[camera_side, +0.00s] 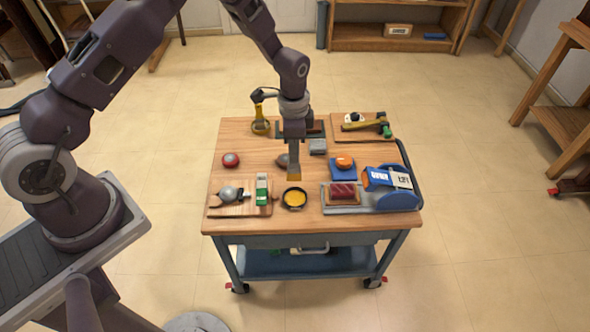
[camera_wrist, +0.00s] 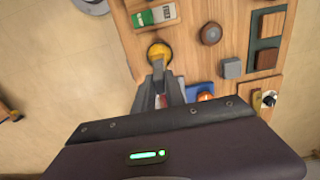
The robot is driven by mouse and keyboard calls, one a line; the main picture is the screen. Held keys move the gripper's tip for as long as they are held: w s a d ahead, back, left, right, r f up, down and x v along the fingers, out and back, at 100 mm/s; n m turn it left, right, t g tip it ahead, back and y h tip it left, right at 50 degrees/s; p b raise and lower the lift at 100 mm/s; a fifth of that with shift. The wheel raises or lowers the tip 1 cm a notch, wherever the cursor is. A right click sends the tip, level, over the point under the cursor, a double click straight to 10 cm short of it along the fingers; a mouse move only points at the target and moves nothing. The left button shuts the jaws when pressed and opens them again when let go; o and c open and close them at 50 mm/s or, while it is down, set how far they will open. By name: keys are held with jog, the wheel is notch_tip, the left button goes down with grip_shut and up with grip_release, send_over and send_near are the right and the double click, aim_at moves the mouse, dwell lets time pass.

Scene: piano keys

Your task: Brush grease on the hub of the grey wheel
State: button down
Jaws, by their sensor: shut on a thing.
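My gripper (camera_side: 294,140) is above the front middle of the wooden table, pointing down. It is shut on a brush (camera_side: 294,173) with tan bristles. The brush hangs upright just over a small dark dish of yellow grease (camera_side: 294,200). In the wrist view, the gripper fingers (camera_wrist: 160,95) reach toward the yellow dish (camera_wrist: 160,49), and the brush is mostly hidden between them. I cannot tell whether the bristles touch the grease. No clear grey wheel with a hub can be made out; a grey rounded thing (camera_side: 229,192) lies on a board at the left.
A green and white box (camera_side: 262,188) stands left of the dish. A red block (camera_side: 342,192) in a tray and a blue disc (camera_side: 400,198) are at the right.

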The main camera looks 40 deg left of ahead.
jog(key=s+a+r, duration=0.1)
jog(key=s+a, duration=1.3)
jog(key=s, duration=0.2)
jog(key=shift+f, duration=3.95)
jog(key=shift+w, duration=2.9)
jog(key=shift+s, duration=2.95)
notch_tip(320, 180, up, 8)
jog(key=shift+a+r, duration=0.15)
jog(key=shift+a, duration=0.05)
jog(key=shift+w+f, duration=0.1)
jog(key=shift+f, duration=0.1)
